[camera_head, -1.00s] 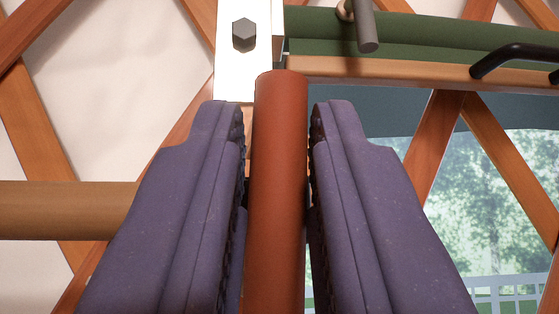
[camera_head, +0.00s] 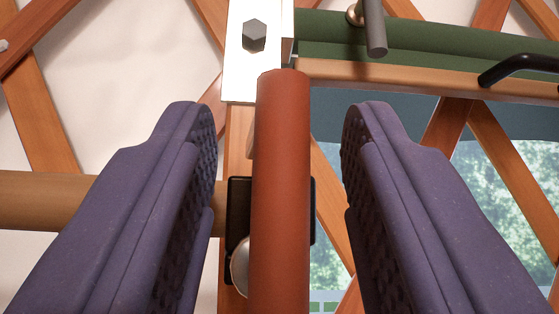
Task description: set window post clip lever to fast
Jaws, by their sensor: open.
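The clip lever shows as a red-brown rounded bar (camera_head: 283,190), standing upright in the picture. It lies between the two purple fingers of my gripper (camera_head: 276,125). The gripper is open, with a clear gap on each side of the bar. Behind the bar is a black plate (camera_head: 238,205) on the window post (camera_head: 237,135). A pale round knob (camera_head: 240,265) shows partly at the bar's left edge. The bar's lower end runs out of the picture, and it hides most of the black plate.
A white metal bracket (camera_head: 240,75) with a hex bolt (camera_head: 254,35) sits above the lever. A grey peg (camera_head: 375,30) and black handle (camera_head: 520,68) are at upper right. A wooden rail (camera_head: 30,200) runs left. Lattice slats and a window (camera_head: 500,200) lie behind.

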